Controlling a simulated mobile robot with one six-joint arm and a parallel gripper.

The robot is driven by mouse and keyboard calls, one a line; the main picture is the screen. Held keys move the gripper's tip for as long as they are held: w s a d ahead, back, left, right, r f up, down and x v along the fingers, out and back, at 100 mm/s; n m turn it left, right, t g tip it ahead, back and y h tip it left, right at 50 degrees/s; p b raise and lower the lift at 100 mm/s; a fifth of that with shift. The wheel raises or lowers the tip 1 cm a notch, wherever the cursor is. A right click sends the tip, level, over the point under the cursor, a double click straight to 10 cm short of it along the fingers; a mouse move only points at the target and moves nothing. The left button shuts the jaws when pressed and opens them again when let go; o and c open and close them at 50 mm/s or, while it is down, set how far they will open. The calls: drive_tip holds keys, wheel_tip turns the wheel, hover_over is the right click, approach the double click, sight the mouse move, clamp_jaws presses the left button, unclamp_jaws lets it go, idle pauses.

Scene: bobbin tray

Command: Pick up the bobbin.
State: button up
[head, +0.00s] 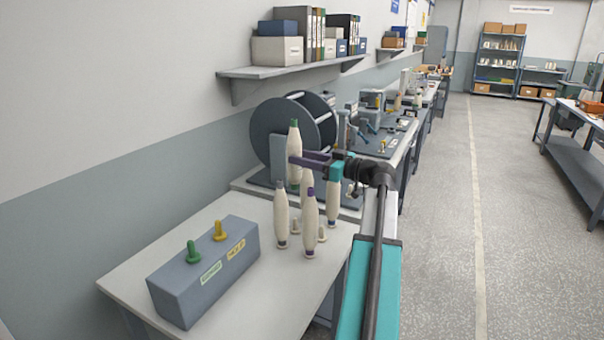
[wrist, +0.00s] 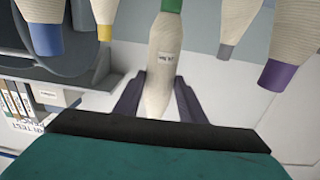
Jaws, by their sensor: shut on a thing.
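My gripper (head: 296,158) is shut on a cream bobbin with a green tip (head: 294,137). It holds the bobbin upright, with its top well above the other bobbins. In the wrist view the two dark fingers of my gripper (wrist: 157,98) lie on either side of this green-tipped bobbin (wrist: 163,65), which carries a small label. Several other cream bobbins stand on the table below, among them a purple-tipped one (head: 310,222), a grey-tipped one (head: 281,218) and one partly behind my gripper (head: 333,205). The lower end of the held bobbin is partly hidden by them.
A grey-blue box (head: 185,285) with a green peg (head: 192,252) and a yellow peg (head: 219,231) sits at the front of the table (head: 120,282). A large dark reel (head: 275,125) stands behind. A wall shelf (head: 290,68) hangs above. Floor at right is clear.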

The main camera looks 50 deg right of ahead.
drive_tip(key=shift+r, duration=0.9)
drive_tip(key=shift+s, duration=0.1)
